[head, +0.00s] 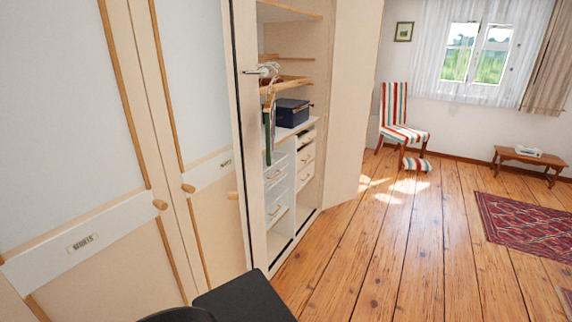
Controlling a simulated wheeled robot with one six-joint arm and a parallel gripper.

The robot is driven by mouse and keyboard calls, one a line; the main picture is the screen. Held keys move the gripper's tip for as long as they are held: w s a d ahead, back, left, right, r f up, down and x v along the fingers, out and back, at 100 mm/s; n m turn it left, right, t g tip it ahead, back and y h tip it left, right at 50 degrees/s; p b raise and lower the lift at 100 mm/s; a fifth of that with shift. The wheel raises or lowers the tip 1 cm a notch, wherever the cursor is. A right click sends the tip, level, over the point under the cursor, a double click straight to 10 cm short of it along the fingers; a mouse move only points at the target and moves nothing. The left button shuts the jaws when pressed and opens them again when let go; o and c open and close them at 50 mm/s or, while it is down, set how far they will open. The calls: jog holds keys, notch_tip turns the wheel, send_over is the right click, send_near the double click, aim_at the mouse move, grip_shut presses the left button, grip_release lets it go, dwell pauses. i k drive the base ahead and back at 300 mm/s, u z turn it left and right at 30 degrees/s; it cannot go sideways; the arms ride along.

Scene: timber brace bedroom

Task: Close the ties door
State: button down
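A tall wardrobe stands along the left, with pale doors trimmed in wood. The nearest door (70,100) carries a label that appears to read "SHIRTS" (83,243). A rail with hanging strips, perhaps ties (268,125), shows at the opening's near edge. I cannot tell which door is the ties door. My gripper is not in view.
Inside the opening are shelves, white drawers (305,160) and a dark blue box (292,112). A striped chair (400,115) stands by the back wall. A low wooden table (530,157) and a red rug (530,225) are at right.

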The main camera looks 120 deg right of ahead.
aim_at(238, 17)
jog(key=z, duration=4.15)
jog(key=i, duration=0.5)
jog(key=u, duration=2.1)
jog(key=k, duration=0.45)
